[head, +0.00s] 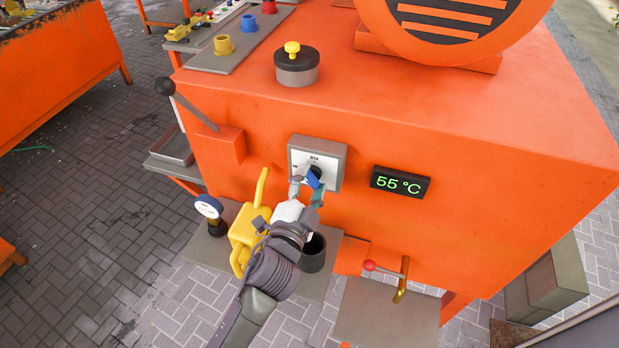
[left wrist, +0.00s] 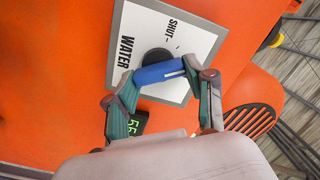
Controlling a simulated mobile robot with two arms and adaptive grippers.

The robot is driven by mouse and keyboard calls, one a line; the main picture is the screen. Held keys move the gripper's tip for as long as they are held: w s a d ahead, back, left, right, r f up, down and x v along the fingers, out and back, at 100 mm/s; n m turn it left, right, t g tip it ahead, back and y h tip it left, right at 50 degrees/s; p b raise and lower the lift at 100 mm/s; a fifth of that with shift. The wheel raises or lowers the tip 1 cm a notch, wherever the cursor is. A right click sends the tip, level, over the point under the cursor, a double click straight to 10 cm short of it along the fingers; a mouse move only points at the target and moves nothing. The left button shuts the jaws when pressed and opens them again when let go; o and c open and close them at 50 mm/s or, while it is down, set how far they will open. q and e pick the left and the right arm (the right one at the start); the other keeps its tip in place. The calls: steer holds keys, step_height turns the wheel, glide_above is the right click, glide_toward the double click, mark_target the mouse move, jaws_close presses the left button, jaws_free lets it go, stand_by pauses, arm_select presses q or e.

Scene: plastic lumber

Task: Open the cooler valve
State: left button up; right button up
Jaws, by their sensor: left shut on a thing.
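The cooler valve is a blue-handled knob (head: 314,180) on a dark round hub, mounted on a white plate in a grey box (head: 341,153) on the front of the orange machine. In the left wrist view the blue handle (left wrist: 160,73) lies across the hub, and the plate (left wrist: 145,30) reads "WATER" and "SHUT". My left gripper (head: 307,186) is at the valve, with its two fingers on either side of the blue handle, shut on it. The fingers hide the handle's ends. My right gripper is not in view.
A display (head: 400,182) right of the valve reads 55 °C. A black-knobbed lever (head: 190,105) is to the upper left. A red-tipped lever (head: 385,268) is at lower right.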

arm_select(q)
steer(key=m+p, duration=0.1)
steer(key=m, duration=0.4)
steer(key=shift+f+m, duration=0.1)
steer(key=shift+m, duration=0.2)
stand_by(0.4)
steer(key=o, duration=1.2)
steer(key=shift+d, duration=0.1)
steer(key=shift+c, duration=0.2)
steer(key=v, duration=1.2)
